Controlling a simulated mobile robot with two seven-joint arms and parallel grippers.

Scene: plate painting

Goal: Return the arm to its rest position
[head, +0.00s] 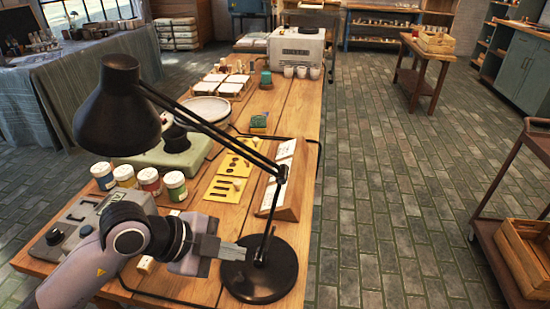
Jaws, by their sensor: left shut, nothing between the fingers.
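My left arm comes in from the lower left over the near end of the wooden table (212,283). My left gripper (238,253) is shut and empty. It points right, and its fingertips overlap the round base of the black desk lamp (262,280) in the picture; I cannot tell whether they touch. The lamp's arm and shade (116,108) reach up and left above the table. A white plate (204,109) sits farther back, partly hidden behind the lamp's arm. My right gripper is not in view.
Paint jars (150,181) stand left of the yellow stencil boards (222,188). A grey control box (80,222) is beside my arm. A wooden rack (283,190) stands behind the lamp base. The brick floor (385,200) right of the table is clear up to a cart (510,210).

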